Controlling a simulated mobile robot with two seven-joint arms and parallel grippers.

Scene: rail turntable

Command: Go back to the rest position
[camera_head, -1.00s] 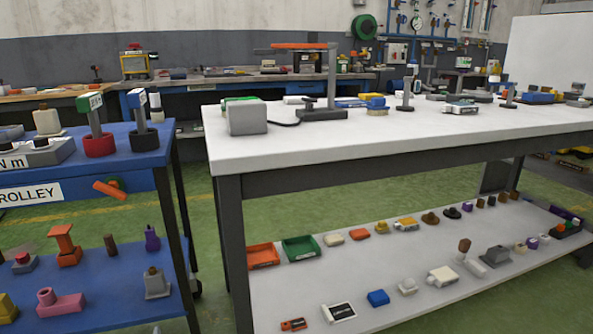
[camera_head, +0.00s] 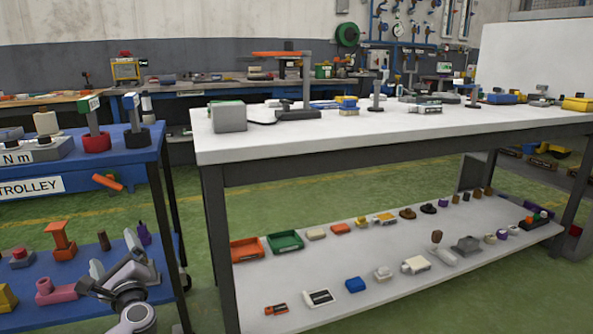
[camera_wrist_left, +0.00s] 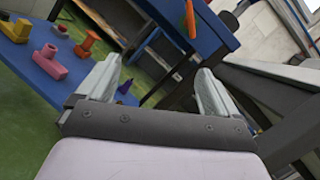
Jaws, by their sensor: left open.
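My left gripper (camera_head: 116,268) shows at the lower left of the head view, in front of the trolley's lower blue shelf. It is open and empty. In the left wrist view its two fingers (camera_wrist_left: 155,90) stand wide apart with nothing between them. Beyond them are the blue trolley (camera_wrist_left: 190,50) and small parts on its shelf. My right gripper is not in view.
The blue trolley (camera_head: 75,150) stands at the left with tools on top and several parts below. A white-topped workbench (camera_head: 250,150) fills the middle and right, its lower shelf (camera_head: 400,285) lined with small parts. Green floor (camera_head: 195,285) shows between them.

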